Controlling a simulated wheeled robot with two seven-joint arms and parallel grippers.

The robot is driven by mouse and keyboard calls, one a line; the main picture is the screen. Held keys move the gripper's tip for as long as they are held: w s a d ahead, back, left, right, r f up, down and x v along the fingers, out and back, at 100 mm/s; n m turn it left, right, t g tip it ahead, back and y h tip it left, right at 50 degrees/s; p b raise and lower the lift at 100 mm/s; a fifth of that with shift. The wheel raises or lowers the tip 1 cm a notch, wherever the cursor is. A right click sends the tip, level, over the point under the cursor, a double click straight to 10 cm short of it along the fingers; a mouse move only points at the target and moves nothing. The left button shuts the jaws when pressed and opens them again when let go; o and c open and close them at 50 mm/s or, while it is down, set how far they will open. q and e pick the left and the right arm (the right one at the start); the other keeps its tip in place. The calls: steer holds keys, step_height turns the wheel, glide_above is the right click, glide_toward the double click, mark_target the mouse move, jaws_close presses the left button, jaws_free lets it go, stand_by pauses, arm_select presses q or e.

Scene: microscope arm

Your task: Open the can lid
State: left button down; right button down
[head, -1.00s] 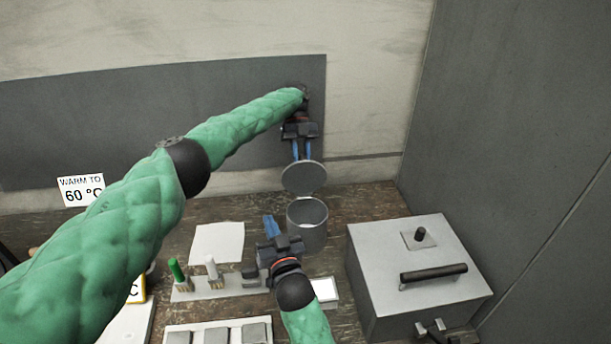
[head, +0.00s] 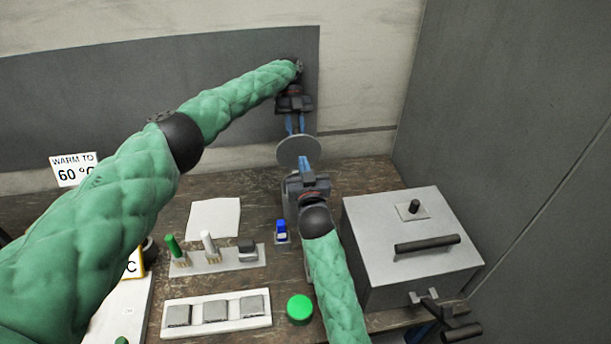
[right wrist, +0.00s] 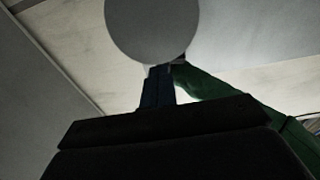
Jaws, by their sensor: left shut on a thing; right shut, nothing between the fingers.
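The can lid (head: 299,150), a round grey disc, stands raised at the back of the table. My left gripper (head: 297,133) comes from above and is shut on the lid's upper edge. My right gripper (head: 304,163) is shut and empty, its blue fingers pointing up at the lid's lower part; whether they touch it I cannot tell. The can's body is mostly hidden behind my right gripper. In the right wrist view, the lid (right wrist: 152,28) fills the top middle, just above the closed fingers of my right gripper (right wrist: 160,70).
A grey metal box (head: 370,240) with black handles stands right of my right arm. White paper (head: 214,218) lies left.

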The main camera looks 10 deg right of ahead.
mark_target(299, 141)
arm_select(q)
steer(key=shift+d+f, duration=0.1)
steer(key=shift+f, duration=0.1)
arm_select(e)
steer(key=shift+w+r, duration=0.15)
steer(key=shift+w, duration=1.45)
steer(key=shift+w+r, duration=0.15)
steer(key=shift+w, duration=1.4)
steer(key=shift+w, duration=0.1)
arm_select(q)
steer(key=shift+d, duration=0.2)
arm_select(e)
steer(key=shift+w+d+r, duration=0.15)
steer(key=shift+w+d, duration=0.05)
steer(key=shift+w, duration=0.6)
arm_select(q)
steer(key=shift+a, duration=0.1)
steer(key=c, duration=1.3)
jaws_free()
steer(key=shift+r, duration=0.1)
steer(key=shift+o, duration=0.5)
steer(key=shift+w, duration=0.1)
steer(key=shift+a, duration=0.15)
arm_select(e)
steer(key=shift+s+a, duration=0.1)
steer(key=shift+a, duration=0.05)
